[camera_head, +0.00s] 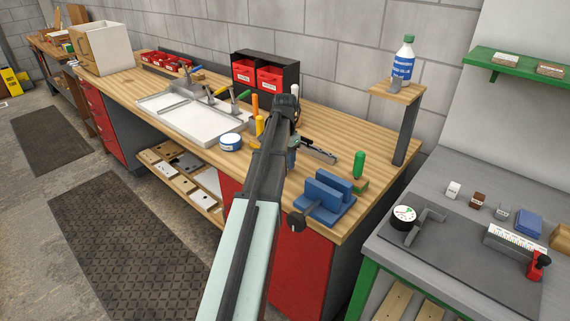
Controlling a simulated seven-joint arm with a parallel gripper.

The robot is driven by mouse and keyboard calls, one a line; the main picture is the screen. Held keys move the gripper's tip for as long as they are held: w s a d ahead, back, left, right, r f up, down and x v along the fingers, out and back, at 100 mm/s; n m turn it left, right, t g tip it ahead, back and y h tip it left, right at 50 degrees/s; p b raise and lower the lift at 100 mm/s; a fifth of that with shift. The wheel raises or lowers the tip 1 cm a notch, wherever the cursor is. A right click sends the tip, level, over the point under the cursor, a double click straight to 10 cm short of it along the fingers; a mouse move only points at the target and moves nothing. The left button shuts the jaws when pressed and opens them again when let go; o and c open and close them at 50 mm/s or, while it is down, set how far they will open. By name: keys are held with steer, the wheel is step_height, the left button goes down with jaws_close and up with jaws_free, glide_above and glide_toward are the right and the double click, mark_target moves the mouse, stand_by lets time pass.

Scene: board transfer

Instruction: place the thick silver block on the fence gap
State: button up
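A small grey block (502,212), which looks silver, stands on the grey bench at the right, in a row with other small blocks. I cannot judge its thickness. A dark plate (455,258) in front bears a grey angled piece (430,221), which may be the fence. I cannot make out a clear gap in it. My arm rises from the bottom middle over the wooden bench, far left of the block.
On the grey bench are a round dial (404,214), a white block (453,190), a brown block (478,200), a blue block (528,222) and a red clamp (539,265). A blue vise (325,197) and a bottle stand (406,135) rise between my arm and that bench.

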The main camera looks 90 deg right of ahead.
steer(key=shift+f, duration=0.9)
steer(key=shift+f, duration=0.1)
steer(key=o, duration=1.3)
step_height(320, 180, up, 12)
steer(key=shift+f, duration=0.25)
steer(key=shift+o, duration=0.8)
steer(key=shift+r, duration=0.35)
